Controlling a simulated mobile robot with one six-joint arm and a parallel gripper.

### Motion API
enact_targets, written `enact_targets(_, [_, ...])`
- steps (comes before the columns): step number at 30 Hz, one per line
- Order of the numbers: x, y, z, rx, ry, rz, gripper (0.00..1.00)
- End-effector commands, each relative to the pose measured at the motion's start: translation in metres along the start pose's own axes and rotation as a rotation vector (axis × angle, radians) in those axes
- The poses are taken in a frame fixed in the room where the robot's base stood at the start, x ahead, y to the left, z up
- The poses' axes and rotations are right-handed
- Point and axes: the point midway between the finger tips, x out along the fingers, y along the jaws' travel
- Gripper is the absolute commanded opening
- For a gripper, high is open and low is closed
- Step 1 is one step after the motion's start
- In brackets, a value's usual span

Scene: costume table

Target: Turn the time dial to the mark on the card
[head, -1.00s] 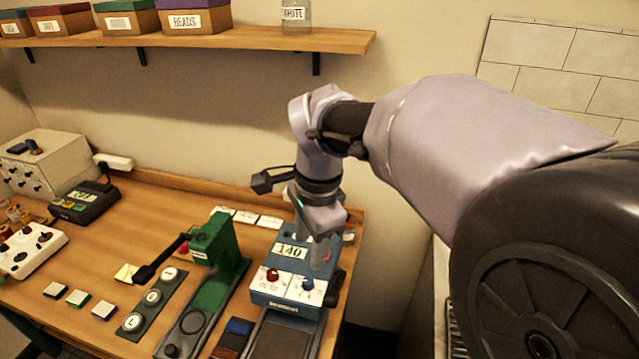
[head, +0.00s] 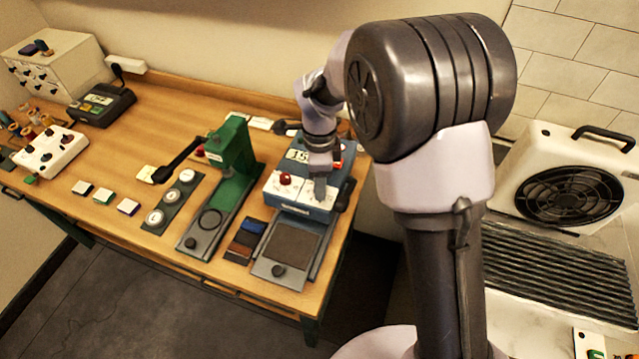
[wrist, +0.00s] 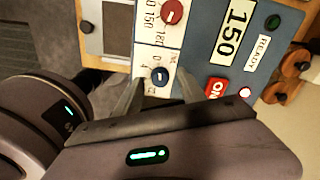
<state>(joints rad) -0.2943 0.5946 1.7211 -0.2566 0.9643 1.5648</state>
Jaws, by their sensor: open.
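The blue press box (head: 300,190) stands at the right end of the table. Its white panel carries a red dial (wrist: 172,12) with a scale showing 150 and 180, and a small blue dial (wrist: 160,76), which looks like the time dial. My gripper (wrist: 159,82) is open, with one finger on either side of the blue dial; I cannot tell if they touch it. In the head view my gripper (head: 320,190) comes down over the panel and hides the blue dial.
The display (wrist: 235,32) reads 150. The green press (head: 232,160) stands left of the box.

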Motion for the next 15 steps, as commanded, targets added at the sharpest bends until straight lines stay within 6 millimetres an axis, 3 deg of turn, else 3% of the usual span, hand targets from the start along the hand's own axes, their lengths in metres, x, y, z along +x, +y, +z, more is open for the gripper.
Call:
enact_targets(11, [0.0075, -0.0001, 0.0, 0.001, 0.0, -0.001, 0.48])
enact_targets(15, [0.0074, -0.0001, 0.0, 0.001, 0.0, -0.001, 0.22])
